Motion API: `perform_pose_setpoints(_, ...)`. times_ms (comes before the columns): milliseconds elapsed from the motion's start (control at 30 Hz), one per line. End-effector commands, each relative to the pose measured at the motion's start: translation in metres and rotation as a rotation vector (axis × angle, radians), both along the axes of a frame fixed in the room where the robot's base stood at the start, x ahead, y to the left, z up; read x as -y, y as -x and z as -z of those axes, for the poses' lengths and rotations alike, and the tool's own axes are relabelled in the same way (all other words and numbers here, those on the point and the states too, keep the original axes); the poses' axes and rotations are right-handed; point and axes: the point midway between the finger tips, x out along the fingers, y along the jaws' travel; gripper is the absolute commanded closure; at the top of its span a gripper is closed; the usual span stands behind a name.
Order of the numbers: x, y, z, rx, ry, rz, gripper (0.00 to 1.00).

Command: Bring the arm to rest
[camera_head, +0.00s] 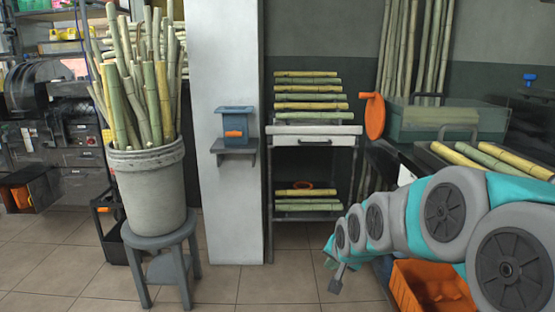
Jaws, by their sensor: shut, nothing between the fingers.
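My teal and grey arm reaches in from the right edge of the head view, its joints in a row slanting down to the left. My gripper (338,278) is at the arm's far end, low in the picture, pointing down in front of the tiled floor. It is small in view, and its fingers look shut with nothing between them. It touches nothing that I can see. The arm hides part of what stands behind it on the right.
An orange crate (405,290) sits low beneath the arm. Cane pieces (490,155) lie on the right. A shelf rack (312,130) holds cut canes. A grey bucket of canes (148,190) stands on a stool (160,240). The floor (260,285) at centre is clear.

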Motion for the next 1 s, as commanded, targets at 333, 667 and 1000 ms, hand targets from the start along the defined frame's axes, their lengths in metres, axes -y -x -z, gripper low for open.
perform_pose_setpoints(333,0.01,0.168,0.019,-0.338,0.179,-0.239,1.0)
perform_pose_setpoints(667,0.018,0.322,0.026,-0.637,0.232,-0.457,1.0)
perform_pose_setpoints(1000,0.019,0.37,0.027,-0.729,0.225,-0.533,1.0)
